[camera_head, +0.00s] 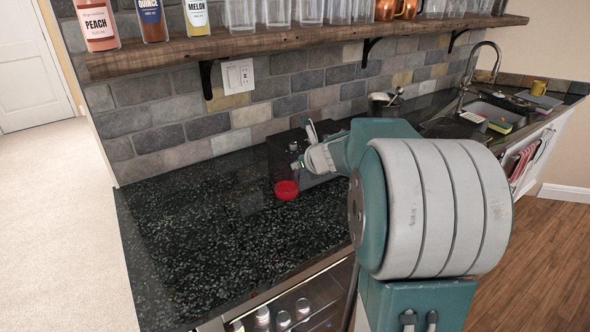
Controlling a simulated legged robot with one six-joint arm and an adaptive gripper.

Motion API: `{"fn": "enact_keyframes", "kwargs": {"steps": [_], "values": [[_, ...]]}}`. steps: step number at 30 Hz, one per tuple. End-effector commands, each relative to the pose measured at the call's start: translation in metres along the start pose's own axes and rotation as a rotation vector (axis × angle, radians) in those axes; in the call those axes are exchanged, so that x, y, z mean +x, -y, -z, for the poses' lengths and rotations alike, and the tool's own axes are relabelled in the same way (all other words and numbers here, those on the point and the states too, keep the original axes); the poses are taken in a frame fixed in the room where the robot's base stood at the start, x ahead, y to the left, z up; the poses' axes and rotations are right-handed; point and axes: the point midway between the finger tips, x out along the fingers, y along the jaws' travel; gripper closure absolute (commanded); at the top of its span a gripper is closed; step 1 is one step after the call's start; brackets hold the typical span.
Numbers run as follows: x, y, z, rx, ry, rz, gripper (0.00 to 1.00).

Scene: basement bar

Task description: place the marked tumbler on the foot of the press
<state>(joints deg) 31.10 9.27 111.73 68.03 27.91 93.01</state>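My gripper (302,150) is above the black counter, in front of a dark box-like appliance (283,153) against the wall. The appliance may be the press; my arm hides much of it, and I cannot make out its foot. A small round red thing (286,190) sits on the counter just below my gripper; I cannot tell what it is. Several clear glasses (278,12) stand on the wooden shelf, cut off at the top. I see no mark on any of them. The gripper's fingers are too small and turned to tell whether they are open or hold something.
The black counter (200,235) is bare at left and front. The shelf (230,54) above also bears bottles (98,25) and copper mugs (385,10).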

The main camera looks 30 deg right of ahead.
Motion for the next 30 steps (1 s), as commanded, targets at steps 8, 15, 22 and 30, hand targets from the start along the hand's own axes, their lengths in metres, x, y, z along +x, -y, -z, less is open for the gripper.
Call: {"fn": "enact_keyframes", "kwargs": {"steps": [8,15,22,30], "values": [[-0.034,-0.004,0.006,0.001,0.003,0.002,1.0],[-0.06,-0.008,0.013,0.0,0.003,0.002,1.0],[-0.079,-0.011,0.018,0.001,0.002,0.001,1.0],[-0.092,-0.013,0.02,0.0,0.002,0.001,1.0]]}}
